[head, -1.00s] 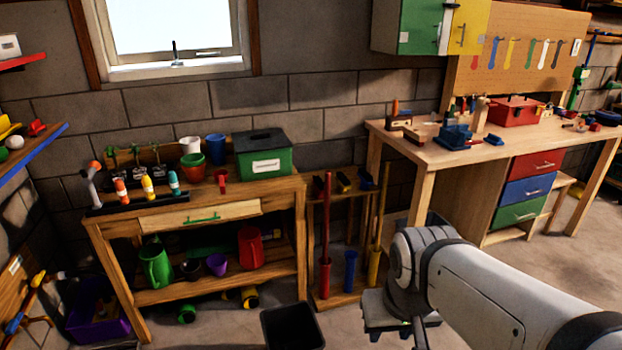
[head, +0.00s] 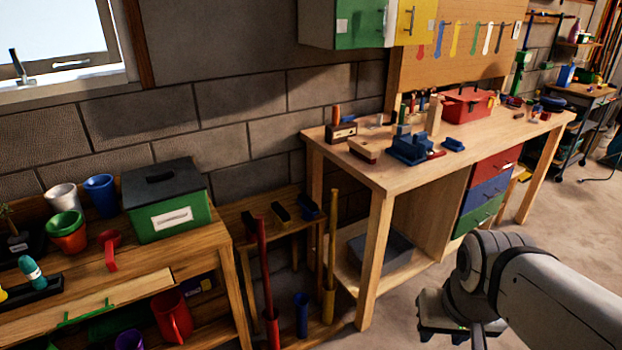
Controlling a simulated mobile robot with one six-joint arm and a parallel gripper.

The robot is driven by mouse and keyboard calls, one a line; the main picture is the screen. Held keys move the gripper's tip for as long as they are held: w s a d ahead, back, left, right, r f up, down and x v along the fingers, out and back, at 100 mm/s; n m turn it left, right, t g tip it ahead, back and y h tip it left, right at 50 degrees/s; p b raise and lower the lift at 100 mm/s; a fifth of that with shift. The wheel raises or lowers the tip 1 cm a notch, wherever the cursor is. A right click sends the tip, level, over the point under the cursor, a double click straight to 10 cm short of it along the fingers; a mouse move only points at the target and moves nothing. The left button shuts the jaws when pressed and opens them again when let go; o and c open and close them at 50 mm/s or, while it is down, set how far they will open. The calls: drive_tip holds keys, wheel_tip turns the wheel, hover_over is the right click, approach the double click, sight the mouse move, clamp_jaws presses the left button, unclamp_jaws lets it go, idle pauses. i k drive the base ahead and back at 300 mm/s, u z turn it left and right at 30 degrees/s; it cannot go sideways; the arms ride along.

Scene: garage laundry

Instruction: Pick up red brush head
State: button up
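A small wooden rack holds brush heads side by side on its top shelf. The left one (head: 250,222) looks dark and sits beside the top of a red pole (head: 264,270); I cannot make out clearly whether its body is red. The middle one (head: 280,213) is yellow and black, and the right one (head: 308,208) is blue. My arm comes in from the lower right and bends down in front of the workbench, well to the right of the rack.
The workbench (head: 350,172) stands right of the rack, its front leg close to it. The potting table (head: 215,255) stands close on the left, with a green box (head: 170,218) on top. A yellow pole (head: 331,260) and blue tube (head: 302,315) stand in the rack. Floor lies open at right.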

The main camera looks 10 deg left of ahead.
sight(247, 219)
drive_tip(key=i, duration=1.35)
drive_tip(key=u, duration=0.9)
drive_tip(key=i, duration=0.55)
drive_tip(key=u, duration=0.3)
drive_tip(key=k, duration=0.9)
drive_tip(key=u, duration=0.15)
drive_tip(key=i, duration=0.9)
